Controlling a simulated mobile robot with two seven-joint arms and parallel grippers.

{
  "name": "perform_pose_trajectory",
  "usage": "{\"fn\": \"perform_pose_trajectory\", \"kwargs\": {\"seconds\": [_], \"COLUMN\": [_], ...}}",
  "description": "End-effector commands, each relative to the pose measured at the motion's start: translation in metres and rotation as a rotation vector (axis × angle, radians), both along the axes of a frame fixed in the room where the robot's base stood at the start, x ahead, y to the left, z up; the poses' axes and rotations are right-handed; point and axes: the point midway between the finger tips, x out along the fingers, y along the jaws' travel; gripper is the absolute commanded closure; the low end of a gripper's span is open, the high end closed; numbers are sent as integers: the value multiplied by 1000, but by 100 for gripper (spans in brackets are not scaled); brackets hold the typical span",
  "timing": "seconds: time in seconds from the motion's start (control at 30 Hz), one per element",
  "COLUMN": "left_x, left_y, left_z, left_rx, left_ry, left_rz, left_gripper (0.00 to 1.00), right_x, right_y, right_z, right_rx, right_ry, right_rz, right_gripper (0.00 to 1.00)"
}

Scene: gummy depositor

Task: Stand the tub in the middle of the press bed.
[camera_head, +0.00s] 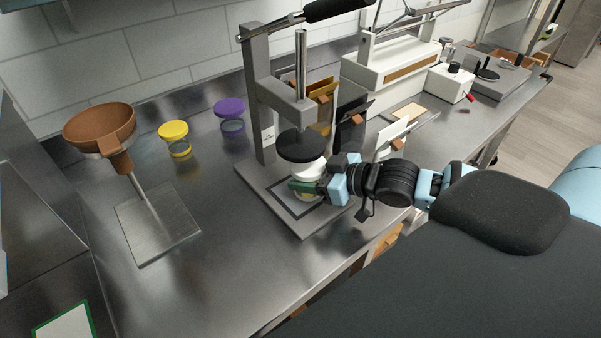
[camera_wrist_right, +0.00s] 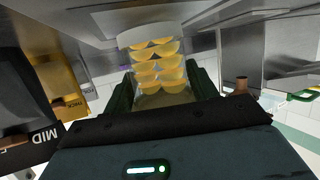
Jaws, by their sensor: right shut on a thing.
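The tub (camera_head: 308,172) has a white lid and clear sides. The right wrist view shows rows of yellow-orange pieces inside the tub (camera_wrist_right: 158,72). My right gripper (camera_head: 306,188) is shut on it, with a dark green finger on each side. The tub is over the press bed (camera_head: 290,222), below the round black press plate (camera_head: 300,146), with a gap between lid and plate. I cannot tell whether its bottom touches the bed. The gripper hides part of the tub and the bed's right side. My left gripper is not in view.
The press column (camera_head: 259,110) rises behind the bed. A brown funnel on a stand (camera_head: 100,127), a yellow-lidded tub (camera_head: 174,137) and a purple-lidded tub (camera_head: 231,114) stand to the left. Upright pouches (camera_head: 350,117) stand behind my right gripper.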

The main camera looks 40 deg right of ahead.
Motion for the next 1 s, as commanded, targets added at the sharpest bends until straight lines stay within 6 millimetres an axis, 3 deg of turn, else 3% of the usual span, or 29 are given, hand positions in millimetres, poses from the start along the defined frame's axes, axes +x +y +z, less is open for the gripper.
{"fn": "perform_pose_trajectory", "kwargs": {"seconds": [0.23,0.7,0.73,0.87,1.0], "left_x": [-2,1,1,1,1], "left_y": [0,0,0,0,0], "left_z": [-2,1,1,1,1], "left_rx": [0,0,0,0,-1], "left_ry": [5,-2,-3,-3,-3], "left_rz": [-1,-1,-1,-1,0], "left_gripper": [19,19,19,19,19], "right_x": [17,16,16,16,16], "right_y": [10,9,9,9,9], "right_z": [1,-9,-9,-8,-8], "right_rx": [1,0,-2,-1,-1], "right_ry": [-1,0,0,-1,-1], "right_rz": [2,2,3,3,3], "right_gripper": [76,76,40,23,21]}}
